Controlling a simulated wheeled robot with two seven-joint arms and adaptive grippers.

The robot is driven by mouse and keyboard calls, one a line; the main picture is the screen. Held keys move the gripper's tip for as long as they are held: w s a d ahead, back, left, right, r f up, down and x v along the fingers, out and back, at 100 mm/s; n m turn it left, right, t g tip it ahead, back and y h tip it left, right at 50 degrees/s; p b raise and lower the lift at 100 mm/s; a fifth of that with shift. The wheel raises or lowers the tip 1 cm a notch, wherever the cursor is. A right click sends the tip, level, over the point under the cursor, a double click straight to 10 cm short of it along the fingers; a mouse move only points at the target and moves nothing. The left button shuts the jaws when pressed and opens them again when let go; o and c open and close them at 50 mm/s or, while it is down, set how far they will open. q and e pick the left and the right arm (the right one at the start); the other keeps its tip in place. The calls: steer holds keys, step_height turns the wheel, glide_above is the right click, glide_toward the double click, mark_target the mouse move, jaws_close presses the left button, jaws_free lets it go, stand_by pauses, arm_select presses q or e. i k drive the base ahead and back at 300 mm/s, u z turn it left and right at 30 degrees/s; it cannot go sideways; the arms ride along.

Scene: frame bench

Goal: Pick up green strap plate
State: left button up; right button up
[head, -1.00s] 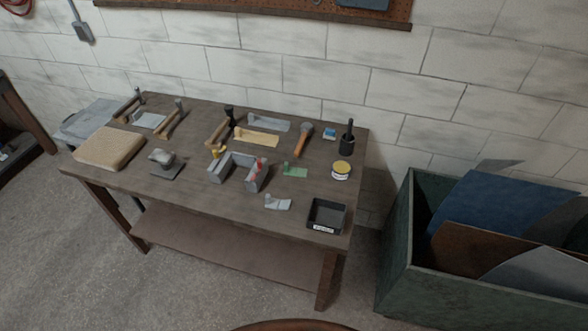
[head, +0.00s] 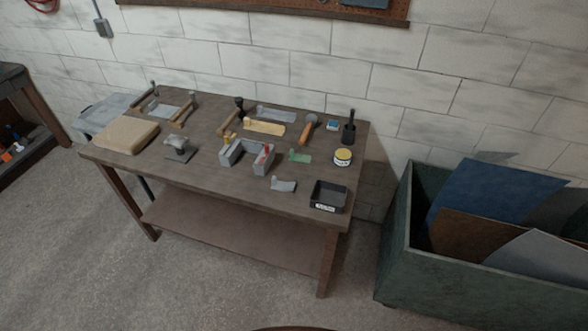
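The green strap plate (head: 300,156) is a small flat green piece with a raised end. It lies on the dark wooden bench (head: 215,178), between the grey U-shaped block (head: 236,158) and the yellow-lidded tin (head: 343,157). A grey strap plate (head: 283,185) lies in front of it, nearer the bench's front edge. Neither of my grippers is in the head view.
A black open tray (head: 328,196) stands at the bench's front right corner. A hammer (head: 308,128), a tan strap plate (head: 264,127) and a brush pot (head: 348,132) lie or stand behind. A green bin (head: 395,235) of sheets stands right of the bench. The floor in front is clear.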

mark_target(293, 157)
steer(key=u, duration=0.95)
steer(key=i, duration=0.55)
steer(key=z, duration=0.15)
